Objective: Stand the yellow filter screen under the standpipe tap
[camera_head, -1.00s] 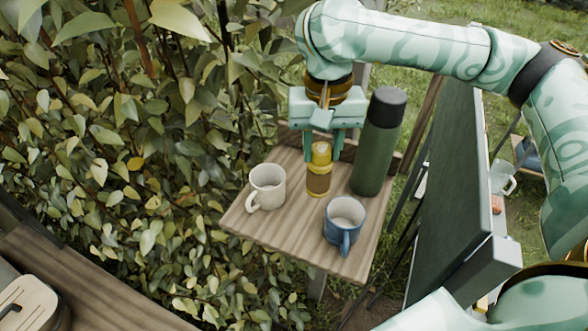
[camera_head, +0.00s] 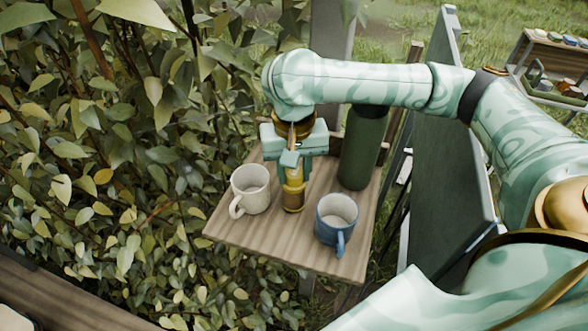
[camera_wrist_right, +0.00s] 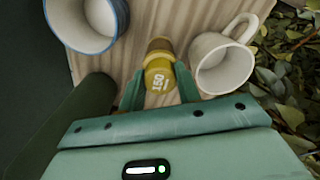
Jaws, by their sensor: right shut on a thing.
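The yellow filter screen (camera_head: 294,199) is a small upright cylinder with a yellow top and a brownish lower body, at the wooden shelf between two mugs. The standpipe tap and my left gripper are not in view.
The small wooden shelf (camera_head: 275,248) holds a white mug (camera_head: 251,190) to the left, a blue mug (camera_head: 336,222) in front right and a tall green flask (camera_head: 361,150) behind right, all close by. Dense foliage (camera_head: 110,190) lies left. A dark upright board (camera_head: 450,150) stands right.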

